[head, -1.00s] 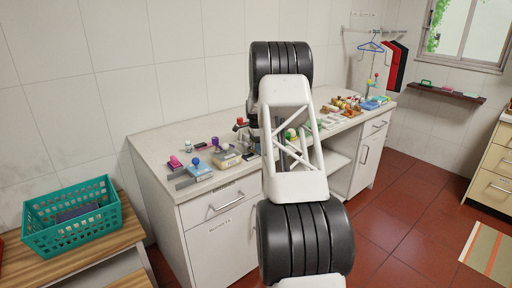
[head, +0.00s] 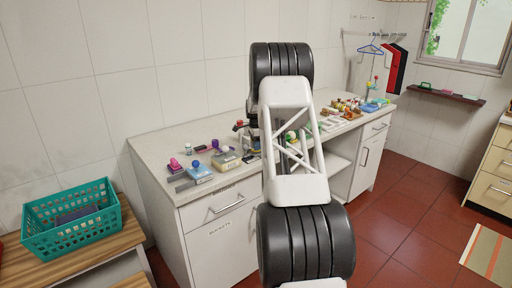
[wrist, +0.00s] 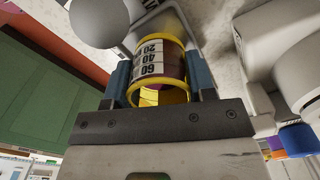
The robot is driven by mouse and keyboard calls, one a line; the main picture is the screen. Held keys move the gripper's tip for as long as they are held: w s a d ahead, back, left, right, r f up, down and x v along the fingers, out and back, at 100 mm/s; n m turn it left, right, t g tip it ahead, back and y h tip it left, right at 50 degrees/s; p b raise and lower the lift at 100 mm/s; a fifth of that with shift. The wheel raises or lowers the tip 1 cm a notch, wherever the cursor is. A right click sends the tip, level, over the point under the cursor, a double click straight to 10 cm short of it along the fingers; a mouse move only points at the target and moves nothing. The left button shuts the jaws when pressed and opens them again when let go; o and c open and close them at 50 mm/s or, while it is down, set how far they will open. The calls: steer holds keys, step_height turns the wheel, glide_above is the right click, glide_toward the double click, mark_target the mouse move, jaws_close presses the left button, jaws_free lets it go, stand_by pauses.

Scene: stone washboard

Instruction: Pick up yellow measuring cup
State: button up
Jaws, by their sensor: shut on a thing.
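The yellow measuring cup (wrist: 172,94) is between the two blue-grey fingers of my gripper (wrist: 161,78) in the wrist view. It has yellow rims and a white label with black numbers 20, 40 and 60. The fingers are shut on its sides. In the head view my arm hides most of the gripper, and I cannot make out the cup there.
The white counter (head: 160,142) holds a blue-based item (head: 199,172), a pink item (head: 175,165) and a beige box (head: 227,160) left of my arm. Several small items crowd its right part. A teal basket (head: 75,222) stands on a wooden bench at lower left.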

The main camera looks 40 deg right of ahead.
step_height(320, 180, up, 2)
steer(key=shift+s+a+r, duration=0.15)
steer(key=shift+s+a, duration=0.05)
steer(key=shift+s, duration=0.05)
steer(key=s+a+r, duration=0.1)
steer(key=s+a, duration=0.7)
steer(key=s, duration=0.5)
steer(key=shift+a+r, duration=0.15)
steer(key=shift+a, duration=0.1)
steer(key=shift+w+d, duration=0.1)
steer(key=shift+w, duration=0.05)
stand_by(0.4)
